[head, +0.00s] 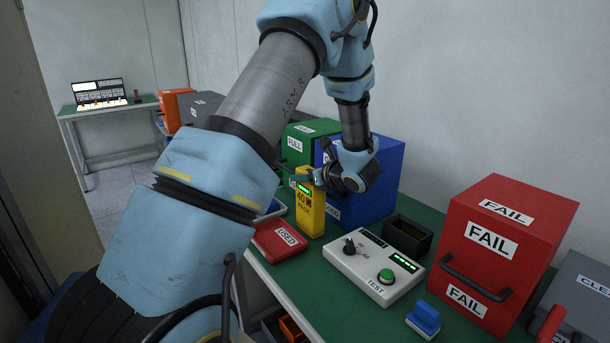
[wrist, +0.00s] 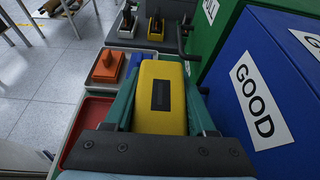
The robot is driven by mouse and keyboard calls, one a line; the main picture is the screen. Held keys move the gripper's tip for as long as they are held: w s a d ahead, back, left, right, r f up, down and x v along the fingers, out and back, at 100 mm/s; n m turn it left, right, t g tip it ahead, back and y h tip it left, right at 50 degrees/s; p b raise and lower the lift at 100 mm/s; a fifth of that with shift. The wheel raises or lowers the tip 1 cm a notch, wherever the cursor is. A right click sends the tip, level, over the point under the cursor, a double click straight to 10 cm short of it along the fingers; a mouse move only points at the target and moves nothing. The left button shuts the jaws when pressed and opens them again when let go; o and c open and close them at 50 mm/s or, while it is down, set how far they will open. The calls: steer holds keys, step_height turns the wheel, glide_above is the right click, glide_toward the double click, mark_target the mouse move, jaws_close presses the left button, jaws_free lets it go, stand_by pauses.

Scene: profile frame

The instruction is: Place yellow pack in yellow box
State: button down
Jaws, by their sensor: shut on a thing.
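The yellow pack (head: 311,222) is upright in the head view, marked 40 with a green lit display at its top. My gripper (head: 314,177) is shut on its upper part. In the wrist view the pack (wrist: 162,107) sits between the two teal fingers of my gripper (wrist: 162,75). I cannot tell whether its base touches the bench. The blue box (head: 383,170) stands just behind and to the right of the pack; its GOOD label (wrist: 254,101) shows in the wrist view. I make out no yellow box in either view.
The red USED tray (head: 272,246) lies left of the pack. The white TEST unit (head: 370,290), a dark bin (head: 408,238), a blue block (head: 425,316) and the red FAIL box (head: 525,225) stand to the right. A green box (head: 300,135) is behind.

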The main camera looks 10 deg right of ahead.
steer(key=shift+f, duration=0.1)
steer(key=c, duration=0.7)
jaws_free()
steer(key=shift+f+b, duration=0.1)
steer(key=shift+b, duration=0.2)
steer(key=o, duration=0.5)
steer(key=shift+r+p, duration=0.2)
steer(key=shift+p, duration=0.1)
